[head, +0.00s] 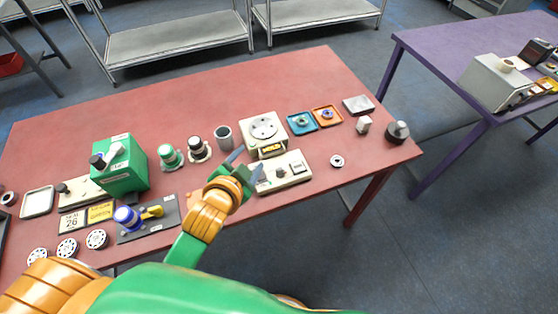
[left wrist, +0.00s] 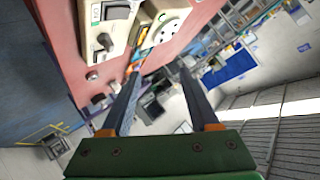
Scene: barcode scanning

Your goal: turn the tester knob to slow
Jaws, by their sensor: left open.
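The tester appears to be the cream box (head: 285,183) near the front edge of the red table, right of my left gripper. It has a dark-topped knob (head: 280,172) and a small dark-framed panel. The knob's setting words are too small to read. My left gripper (head: 245,163) is open and empty, fingers apart beside the box's left end. The knob is outside the fingers (left wrist: 160,80). My right gripper is not in view.
Behind the tester stands a cream device with a round plate (head: 264,128). A dark cup (head: 223,137) and a green box machine (head: 119,163) are to the left. Blue (head: 301,132) and orange trays (head: 327,125) lie to the right. The table's right front is mostly clear.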

